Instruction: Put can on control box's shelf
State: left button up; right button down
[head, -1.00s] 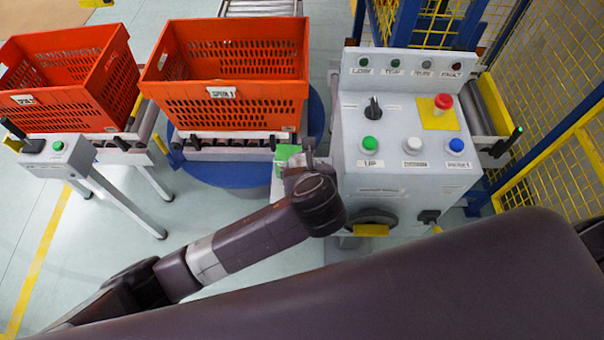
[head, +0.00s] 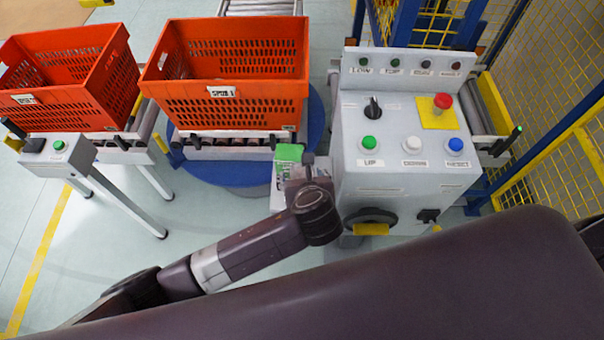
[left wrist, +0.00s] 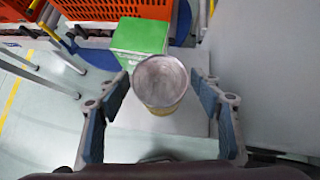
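The can (left wrist: 160,82) shows in the left wrist view with a round metallic end and a yellowish side. It appears upright over the pale shelf (left wrist: 195,122), in front of a green-topped box (left wrist: 140,36). My left gripper (left wrist: 160,84) has its fingers spread on both sides of the can, with a visible gap, so it looks open. In the head view my left gripper (head: 308,168) is at the left side of the control box (head: 400,185). The shelf (head: 277,190) shows there in part, and the can is hidden. My right gripper is out of view.
The green-topped box (head: 289,153) is close to my left gripper. Two orange totes (head: 235,95) (head: 70,75) stand on rollers behind and left. Yellow mesh fencing (head: 560,140) closes off the right. Open floor (head: 130,245) lies at the left.

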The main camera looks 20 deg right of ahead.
pick_arm(q)
jog(key=shift+r, duration=0.1)
jog(key=shift+s+r, duration=0.25)
jog(key=shift+r, duration=0.05)
jog(key=v, duration=1.1)
jog(key=shift+s+a+r, duration=0.1)
